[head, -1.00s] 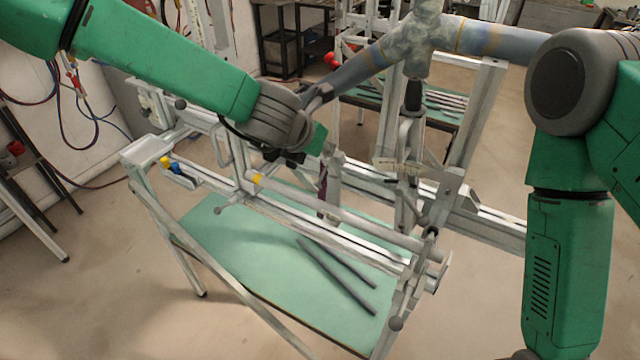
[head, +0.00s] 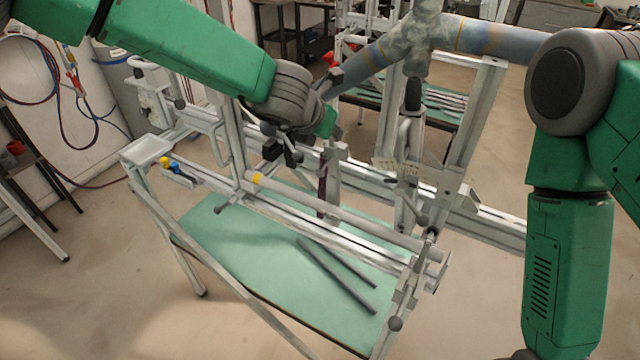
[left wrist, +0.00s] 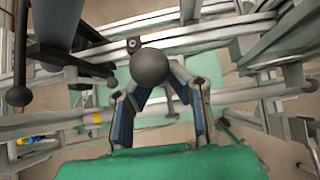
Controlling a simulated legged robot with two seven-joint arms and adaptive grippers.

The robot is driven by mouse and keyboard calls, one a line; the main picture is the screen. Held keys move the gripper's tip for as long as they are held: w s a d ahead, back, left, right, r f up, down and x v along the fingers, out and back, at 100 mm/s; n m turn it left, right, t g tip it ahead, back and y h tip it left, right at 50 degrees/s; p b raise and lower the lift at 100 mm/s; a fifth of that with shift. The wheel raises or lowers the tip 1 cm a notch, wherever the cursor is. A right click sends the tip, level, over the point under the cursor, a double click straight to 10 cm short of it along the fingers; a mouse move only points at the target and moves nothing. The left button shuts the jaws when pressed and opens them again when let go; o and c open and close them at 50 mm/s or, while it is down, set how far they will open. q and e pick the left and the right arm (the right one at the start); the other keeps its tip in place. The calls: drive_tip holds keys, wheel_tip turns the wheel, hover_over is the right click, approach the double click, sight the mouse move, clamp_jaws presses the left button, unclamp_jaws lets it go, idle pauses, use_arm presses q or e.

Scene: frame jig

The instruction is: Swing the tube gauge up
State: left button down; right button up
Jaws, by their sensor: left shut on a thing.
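A long grey tube (head: 340,214) with a yellow band at its left end lies along the front of the frame jig (head: 462,268), above the green panel. I take it to be the tube gauge, but cannot be sure. It also crosses the left wrist view (left wrist: 55,126) behind my fingers. My left gripper (head: 283,157) is above the tube's left part in the head view. In the left wrist view, its two fingers (left wrist: 160,98) are around a dark ball knob (left wrist: 150,67) and shut on it. What the knob is fixed to is mostly hidden. My right gripper is out of view.
Two dark rods (head: 336,275) lie on the green panel (head: 240,245). A white tray (head: 147,150) and a blue and yellow tool (head: 178,172) are at the jig's left end. Upright posts and a large grey-blue pipe (head: 385,55) stand behind. Open floor lies in front.

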use_arm(q)
drive_tip(key=shift+w+d+r, duration=0.1)
drive_tip(key=shift+w+r, duration=0.05)
drive_tip(key=shift+w, duration=0.1)
drive_tip(key=shift+w+d+r, duration=0.1)
drive_tip(key=shift+w+d, duration=0.2)
drive_tip(key=shift+w, duration=0.2)
drive_tip(key=shift+w+d+r, duration=0.1)
drive_tip(key=shift+w+d, duration=0.15)
drive_tip(key=shift+w, duration=0.2)
drive_tip(key=shift+w+d+f, duration=0.1)
drive_tip(key=shift+w+d, duration=0.3)
drive_tip(key=shift+w, duration=0.2)
drive_tip(key=c, duration=1.5)
unclamp_jaws()
drive_tip(key=shift+w, duration=0.15)
drive_tip(key=shift+c, duration=0.2)
